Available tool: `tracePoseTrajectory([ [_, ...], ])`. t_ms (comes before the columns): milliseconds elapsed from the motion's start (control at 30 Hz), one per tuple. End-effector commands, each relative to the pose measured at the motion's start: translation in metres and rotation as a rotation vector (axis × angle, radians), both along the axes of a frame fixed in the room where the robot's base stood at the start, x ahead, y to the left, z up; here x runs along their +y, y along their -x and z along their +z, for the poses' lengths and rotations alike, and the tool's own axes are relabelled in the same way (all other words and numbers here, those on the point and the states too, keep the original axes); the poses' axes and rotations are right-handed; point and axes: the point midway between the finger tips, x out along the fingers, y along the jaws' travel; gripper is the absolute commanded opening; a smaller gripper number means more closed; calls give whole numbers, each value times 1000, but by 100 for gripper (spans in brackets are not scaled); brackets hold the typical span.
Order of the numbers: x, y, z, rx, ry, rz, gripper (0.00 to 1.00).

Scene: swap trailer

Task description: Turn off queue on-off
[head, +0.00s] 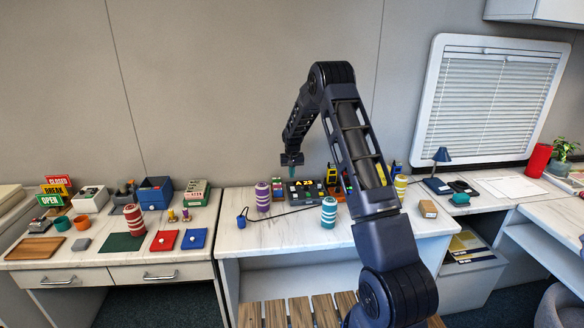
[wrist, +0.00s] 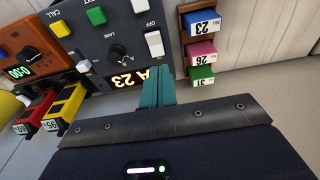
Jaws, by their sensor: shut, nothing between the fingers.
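The queue panel (wrist: 105,40) is a dark grey box with a lit display (wrist: 128,77) reading "A 23"; in the head view it stands at the back of the middle table (head: 301,196). Its face carries a white rocker switch (wrist: 155,43) with an "OFF" label beside it, a second white rocker (wrist: 141,5) partly cut off by the frame, a black knob and green and yellow buttons. My gripper (wrist: 158,72), with teal fingers, is shut and empty. Its tips are just below the first rocker in the wrist view; contact cannot be told. In the head view my gripper (head: 292,159) is above the panel.
An orange device (wrist: 25,45) with a green display and red and yellow tags (wrist: 62,105) stand beside the panel. A rack of numbered tags (wrist: 200,45) is on the other side. Striped purple (head: 263,197) and teal (head: 328,212) cylinders stand near the panel.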

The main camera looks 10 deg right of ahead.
Motion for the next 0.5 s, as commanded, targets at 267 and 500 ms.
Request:
tracePoseTrajectory([
  [267, 0, 6, -40, 1, 0, 0, 0],
  [500, 0, 11, -53, 0, 0, 0, 0],
])
